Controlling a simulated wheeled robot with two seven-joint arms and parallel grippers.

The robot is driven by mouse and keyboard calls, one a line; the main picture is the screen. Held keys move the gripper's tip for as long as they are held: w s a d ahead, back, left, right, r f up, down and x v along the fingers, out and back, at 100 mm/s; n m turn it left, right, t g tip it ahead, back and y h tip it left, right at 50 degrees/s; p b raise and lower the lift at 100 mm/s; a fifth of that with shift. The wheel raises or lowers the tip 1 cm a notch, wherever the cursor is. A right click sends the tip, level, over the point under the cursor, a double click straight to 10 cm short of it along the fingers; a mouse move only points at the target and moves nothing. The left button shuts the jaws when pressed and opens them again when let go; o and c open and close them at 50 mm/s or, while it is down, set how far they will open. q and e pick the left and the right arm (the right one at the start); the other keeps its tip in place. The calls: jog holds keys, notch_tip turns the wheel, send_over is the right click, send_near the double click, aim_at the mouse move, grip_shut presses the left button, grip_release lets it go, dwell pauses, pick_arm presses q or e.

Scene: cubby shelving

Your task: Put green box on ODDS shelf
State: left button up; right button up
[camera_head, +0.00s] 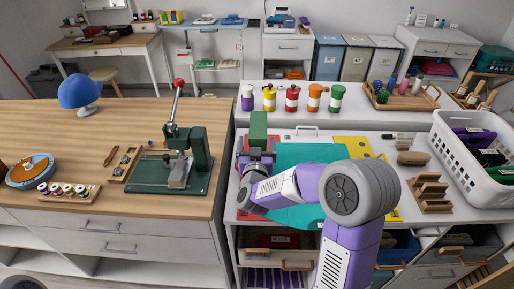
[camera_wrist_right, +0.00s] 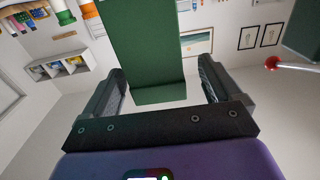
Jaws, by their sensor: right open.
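A green box (camera_head: 258,125) stands upright at the back left of the white worktop, beyond my right gripper. My right gripper (camera_head: 259,148) is open, low at the box's near side. In the right wrist view the green box (camera_wrist_right: 146,45) shows between the two spread fingers of the gripper (camera_wrist_right: 160,82), with light gaps beside its near end. I cannot tell whether a finger touches it. Cubbies sit under the worktop, and no ODDS label can be read. My left gripper is not in view.
A teal mat (camera_head: 305,155) and a yellow sheet (camera_head: 355,146) lie on the worktop, partly behind my right arm. A white basket (camera_head: 455,160) and a wooden rack (camera_head: 430,195) stand at right. A green press with a red-knobbed lever (camera_head: 200,150) stands at left. Several colored bottles line the back ledge.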

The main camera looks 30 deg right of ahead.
jog(key=shift+x, duration=2.4)
jog(key=shift+s+d, duration=0.1)
grip_shut()
